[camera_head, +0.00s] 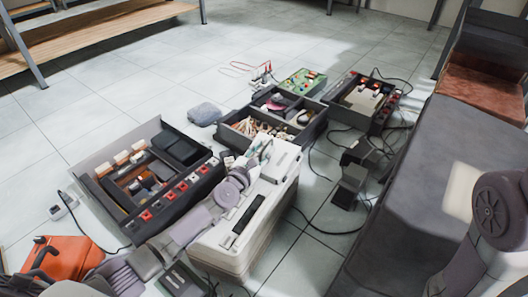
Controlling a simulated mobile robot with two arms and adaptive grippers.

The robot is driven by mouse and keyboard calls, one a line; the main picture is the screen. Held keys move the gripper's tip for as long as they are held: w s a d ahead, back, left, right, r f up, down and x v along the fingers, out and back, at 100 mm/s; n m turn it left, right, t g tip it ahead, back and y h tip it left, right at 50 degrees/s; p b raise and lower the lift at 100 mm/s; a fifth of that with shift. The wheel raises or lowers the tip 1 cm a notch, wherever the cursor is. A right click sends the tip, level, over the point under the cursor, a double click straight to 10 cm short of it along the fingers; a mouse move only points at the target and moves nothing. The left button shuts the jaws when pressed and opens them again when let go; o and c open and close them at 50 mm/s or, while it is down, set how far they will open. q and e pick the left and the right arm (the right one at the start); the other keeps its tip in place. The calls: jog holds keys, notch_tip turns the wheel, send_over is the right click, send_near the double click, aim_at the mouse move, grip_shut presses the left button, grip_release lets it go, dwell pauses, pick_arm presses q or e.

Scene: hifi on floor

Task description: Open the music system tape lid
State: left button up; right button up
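A long white boxy unit (232,258) stands on the floor at the centre front and looks like the music system. A dark narrow strip (248,214) shows on its top, and a pale panel (283,158) lies at its far end. I cannot clearly make out the tape lid or whether it is open. My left gripper (264,149) is over the far end of the unit's top, by the pale panel. Its fingers are small and blend with the unit, so their opening and any contact are unclear. My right gripper is out of view; only my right arm shows at lower right.
A dark device with red buttons (167,205) lies left of the unit. A divided black tray (232,138) and another dark device (349,113) lie behind it. An orange case (70,262) is at lower left. Cables and black adapters (348,185) lie right. Tiles are clear farther back.

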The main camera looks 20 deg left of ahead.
pick_arm(q)
jog(key=shift+w, duration=0.35)
grip_shut()
jog(key=shift+d, duration=0.1)
